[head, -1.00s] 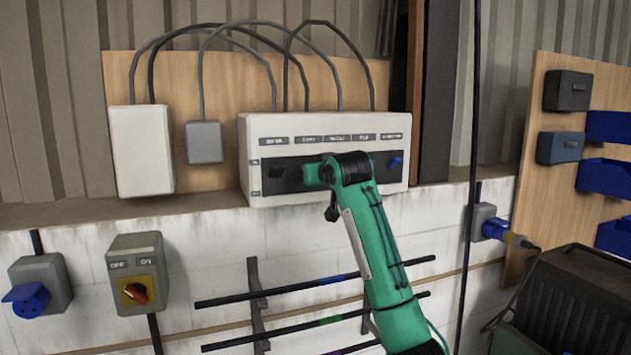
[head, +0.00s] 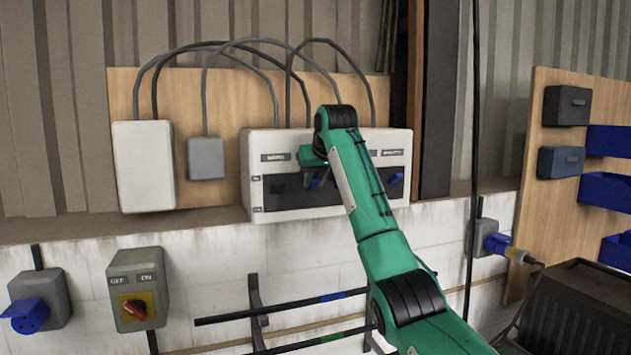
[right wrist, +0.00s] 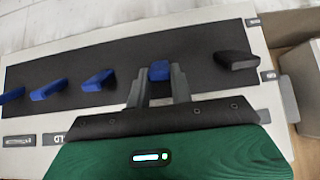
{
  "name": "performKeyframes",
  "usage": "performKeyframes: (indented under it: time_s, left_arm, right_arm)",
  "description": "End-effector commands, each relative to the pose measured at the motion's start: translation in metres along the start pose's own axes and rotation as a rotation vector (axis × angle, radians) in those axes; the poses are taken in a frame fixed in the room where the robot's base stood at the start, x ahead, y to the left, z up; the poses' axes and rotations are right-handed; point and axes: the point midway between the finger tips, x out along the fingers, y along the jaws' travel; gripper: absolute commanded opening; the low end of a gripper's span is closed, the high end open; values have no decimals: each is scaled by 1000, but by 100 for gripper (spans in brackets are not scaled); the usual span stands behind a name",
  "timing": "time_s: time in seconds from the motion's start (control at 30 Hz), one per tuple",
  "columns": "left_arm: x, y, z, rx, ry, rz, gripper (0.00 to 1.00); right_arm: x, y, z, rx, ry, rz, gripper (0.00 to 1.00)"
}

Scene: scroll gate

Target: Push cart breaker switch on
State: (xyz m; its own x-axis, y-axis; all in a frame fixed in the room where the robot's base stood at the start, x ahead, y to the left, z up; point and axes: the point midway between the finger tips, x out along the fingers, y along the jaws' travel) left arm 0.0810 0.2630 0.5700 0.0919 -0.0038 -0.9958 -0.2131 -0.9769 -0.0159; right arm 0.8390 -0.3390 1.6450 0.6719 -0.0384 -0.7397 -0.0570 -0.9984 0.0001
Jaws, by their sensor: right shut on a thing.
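The breaker box (head: 300,205) is a white panel with a dark strip and a row of switches, on the wall at the middle of the head view. My right gripper (head: 310,178) is at the strip, second place from the left. In the right wrist view, which shows the panel turned over, my right gripper (right wrist: 158,85) has its fingers closed about a blue switch (right wrist: 159,71). A black switch (right wrist: 236,61) is to its right, and several blue switches (right wrist: 97,80) are to its left. The labels are too blurred to read surely. My left gripper is out of view.
A white box (head: 143,165) and a small grey box (head: 206,158) hang left of the panel, with cables looping above. A red rotary switch (head: 135,308) and blue sockets (head: 28,315) are lower. Dark rods (head: 280,308) run below the panel.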

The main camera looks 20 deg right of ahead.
Motion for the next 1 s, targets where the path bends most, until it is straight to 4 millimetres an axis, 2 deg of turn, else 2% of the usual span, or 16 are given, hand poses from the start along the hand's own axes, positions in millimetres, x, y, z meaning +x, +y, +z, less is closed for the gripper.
performKeyframes:
  time_s: [0.47,0.5,0.6,1.0]
  left_arm:
    - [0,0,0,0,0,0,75]
    - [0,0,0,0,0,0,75]
    - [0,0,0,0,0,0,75]
    - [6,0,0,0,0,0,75]
  right_arm:
    - [-1,0,-2,0,-9,0,0]
    - [-1,0,-2,0,-9,0,24]
    - [-1,0,-2,0,-9,0,43]
    - [-6,0,0,0,-10,0,44]
